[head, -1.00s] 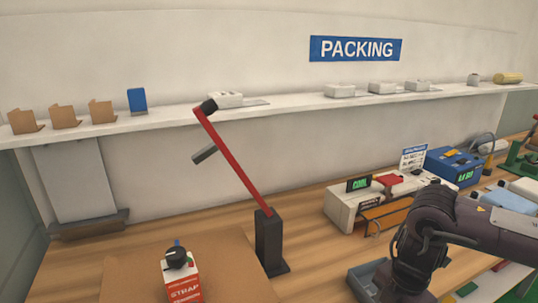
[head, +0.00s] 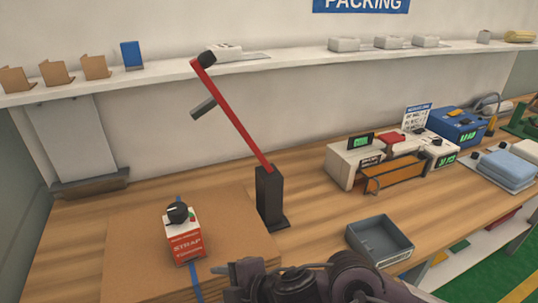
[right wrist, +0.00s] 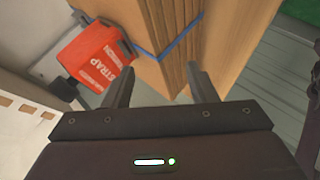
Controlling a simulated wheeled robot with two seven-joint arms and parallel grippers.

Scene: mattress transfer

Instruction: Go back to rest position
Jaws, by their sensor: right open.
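My right arm comes in low in the head view, and its gripper (head: 236,275) is at the bottom centre, in front of the cardboard stack (head: 130,235). In the right wrist view the gripper (right wrist: 160,84) is open, with its two fingers apart. The edge of the cardboard stack (right wrist: 172,30) with a blue strap (right wrist: 180,40) shows just beyond the fingers. I cannot tell whether they touch it. A red and white STRAP box (head: 185,243) with a black knob stands on the stack; it also shows in the right wrist view (right wrist: 95,60). My left gripper is not in view.
A red-armed post (head: 270,200) stands on the wooden bench behind the stack. A grey tray (head: 380,240) lies right of it. A white device with a green display (head: 350,165) and a blue unit (head: 457,127) stand farther right. A shelf (head: 290,62) runs along the wall.

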